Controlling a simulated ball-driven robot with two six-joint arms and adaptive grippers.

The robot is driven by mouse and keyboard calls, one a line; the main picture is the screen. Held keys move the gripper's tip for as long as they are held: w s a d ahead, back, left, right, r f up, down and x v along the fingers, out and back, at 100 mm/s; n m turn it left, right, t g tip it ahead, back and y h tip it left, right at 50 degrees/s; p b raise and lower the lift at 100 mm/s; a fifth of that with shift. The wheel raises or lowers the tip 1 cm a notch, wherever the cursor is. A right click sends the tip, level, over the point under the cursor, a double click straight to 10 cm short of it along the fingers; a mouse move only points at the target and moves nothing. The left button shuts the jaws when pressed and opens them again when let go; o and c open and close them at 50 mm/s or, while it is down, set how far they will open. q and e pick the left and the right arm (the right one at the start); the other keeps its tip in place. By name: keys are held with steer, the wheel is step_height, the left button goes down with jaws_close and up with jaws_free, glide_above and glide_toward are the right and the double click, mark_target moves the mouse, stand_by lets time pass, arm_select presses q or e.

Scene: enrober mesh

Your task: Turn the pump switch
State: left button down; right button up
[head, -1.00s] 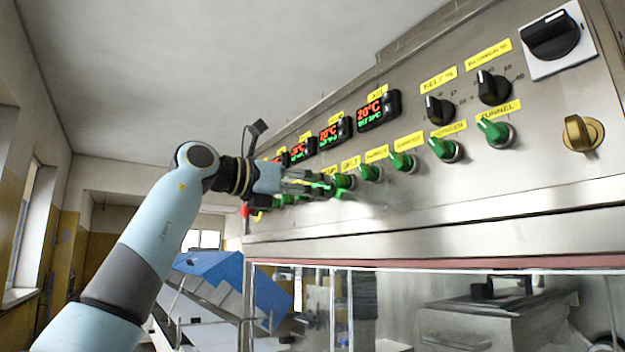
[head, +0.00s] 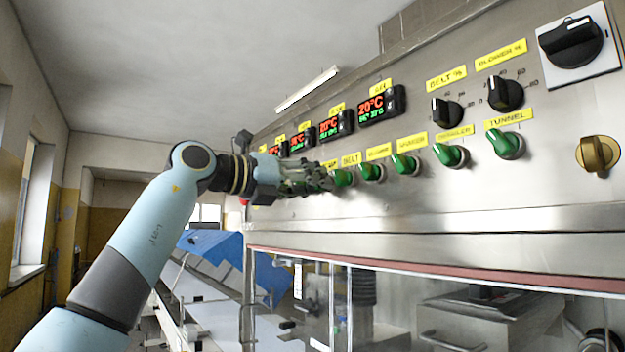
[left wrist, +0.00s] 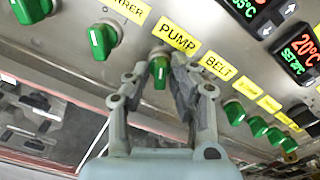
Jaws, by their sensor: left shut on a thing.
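The pump switch (left wrist: 160,70) is a green knob under the yellow PUMP label (left wrist: 178,37) in the left wrist view. My left gripper (left wrist: 160,82) is shut on this knob, one finger on each side. The knob's handle points roughly downward in that view. In the head view my left gripper (head: 318,178) reaches the panel at the left end of the visible green knobs, and its fingers hide the pump switch there. My right gripper is not in view.
The steel control panel (head: 560,185) carries a row of green knobs, such as the belt knob (head: 343,177) and tunnel knob (head: 506,143). Temperature displays (head: 382,104) sit above. A glass-fronted cabinet is below. A blue machine (head: 215,243) stands behind my arm.

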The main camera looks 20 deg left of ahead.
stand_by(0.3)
arm_select(q)
steer(key=c, duration=1.4)
jaws_free()
steer(key=shift+o, duration=0.2)
steer(key=v, duration=1.2)
